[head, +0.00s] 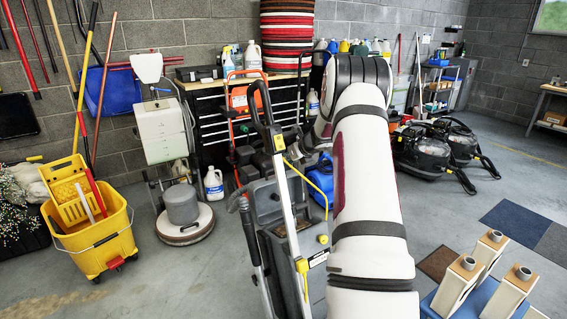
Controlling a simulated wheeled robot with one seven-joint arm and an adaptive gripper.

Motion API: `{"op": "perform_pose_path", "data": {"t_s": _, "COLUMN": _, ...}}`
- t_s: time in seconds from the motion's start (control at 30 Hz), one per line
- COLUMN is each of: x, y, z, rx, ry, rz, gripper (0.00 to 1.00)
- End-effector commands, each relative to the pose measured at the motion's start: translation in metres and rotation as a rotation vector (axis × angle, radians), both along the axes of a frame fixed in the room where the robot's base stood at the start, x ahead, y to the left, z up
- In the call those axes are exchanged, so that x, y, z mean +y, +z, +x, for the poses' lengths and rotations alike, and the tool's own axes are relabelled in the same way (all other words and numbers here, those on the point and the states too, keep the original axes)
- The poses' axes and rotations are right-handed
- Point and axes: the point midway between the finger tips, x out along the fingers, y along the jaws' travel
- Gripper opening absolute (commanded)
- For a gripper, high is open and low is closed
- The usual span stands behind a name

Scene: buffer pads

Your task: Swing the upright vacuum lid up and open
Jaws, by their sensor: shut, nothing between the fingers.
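The upright vacuum (277,212) stands in front of my arm's left side in the head view. It has a grey and black body, a pale pole with yellow parts, and a black loop handle at the top. Its lid cannot be picked out clearly, and I cannot tell whether it is shut. My white and black arm rises on the vacuum's right, bends at the top and runs down behind its own near link. My gripper cannot be made out; the arm's far end is hidden or lost among dark parts behind the vacuum's handle.
A yellow mop bucket (100,240) and a floor polisher (181,207) stand at the left. A black tool chest (220,118) is behind. Black canister vacuums (428,150) stand at the right. Pale blocks on a blue base (478,292) are at the lower right.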

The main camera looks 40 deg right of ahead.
Motion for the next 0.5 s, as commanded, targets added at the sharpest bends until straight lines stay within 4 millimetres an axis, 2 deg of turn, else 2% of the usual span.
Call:
{"op": "perform_pose_path", "data": {"t_s": 0.1, "x": 0.004, "y": 0.017, "z": -0.019, "rx": -0.001, "ry": -0.001, "rz": -0.001, "gripper": 0.0}}
{"op": "perform_pose_path", "data": {"t_s": 0.23, "x": 0.008, "y": 0.029, "z": -0.033, "rx": -0.001, "ry": 0.0, "rz": 0.0, "gripper": 0.0}}
{"op": "perform_pose_path", "data": {"t_s": 0.5, "x": 0.011, "y": 0.035, "z": -0.046, "rx": -0.007, "ry": 0.0, "rz": 0.003, "gripper": 0.0}}
